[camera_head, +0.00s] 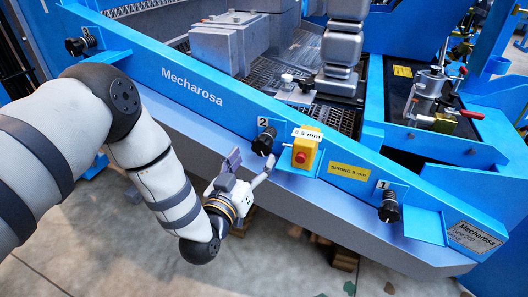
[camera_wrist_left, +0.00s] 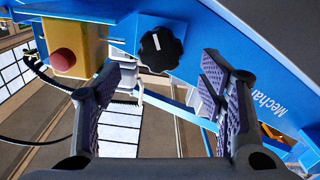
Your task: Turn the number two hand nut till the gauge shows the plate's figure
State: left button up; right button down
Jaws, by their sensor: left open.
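The number two hand nut (camera_head: 264,141) is a black knob on the sloping blue rail, under a white tag marked 2 (camera_head: 262,122). In the left wrist view the hand nut (camera_wrist_left: 161,47) is a lobed black knob with a white mark. My left gripper (camera_head: 250,168) is open and empty, just below the nut in the head view. In the left wrist view its fingers (camera_wrist_left: 158,78) stand apart on either side of the knob, without visible contact. A white label reads 5.5 mm (camera_head: 306,134). A yellow plate (camera_head: 348,172) reads SPRING 9 mm. My right gripper is out of view.
A yellow box with a red button (camera_head: 301,157) stands close to the right of the nut. Hand nut 1 (camera_head: 389,208) is farther right, and another black knob (camera_head: 77,46) is at upper left. Open floor (camera_head: 290,265) lies below the rail.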

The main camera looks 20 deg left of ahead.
aim_at(260, 149)
pick_arm(q)
jog(key=w, duration=0.2)
jog(key=w+b, duration=0.1)
jog(key=w, duration=0.1)
jog(key=w+b, duration=0.1)
jog(key=w, duration=0.1)
jog(key=shift+w+d+f, duration=0.15)
jog(key=shift+w+f, duration=0.15)
jog(key=shift+w, duration=0.05)
jog(key=shift+w+r, duration=0.15)
jog(key=shift+w, duration=0.15)
jog(key=shift+c, duration=0.3)
jog(key=c, duration=1.1)
